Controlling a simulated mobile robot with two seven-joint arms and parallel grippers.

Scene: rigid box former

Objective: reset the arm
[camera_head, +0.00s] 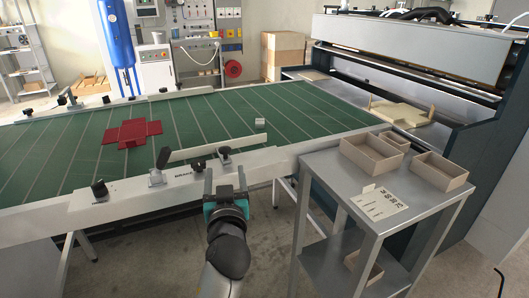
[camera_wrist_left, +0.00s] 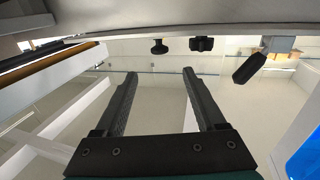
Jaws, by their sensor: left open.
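My left gripper (camera_head: 226,178) is in front of the near rail of the green table, with its fingers pointing towards the rail. Its two dark fingers stand apart with nothing between them. The open fingers also show in the left wrist view (camera_wrist_left: 160,75), with only background in the gap. My left arm rises from the bottom of the head view, left of the steel cart. My right gripper is in neither view.
The green table (camera_head: 60,160) carries a red cross-shaped blank (camera_head: 132,133), a white strip (camera_head: 215,148) and a small pale block (camera_head: 260,122). Black knobs line its near rail (camera_head: 130,190). A steel cart (camera_head: 330,178) holding open boxes (camera_head: 372,152) stands at right. Bare floor (camera_head: 270,250) lies between.

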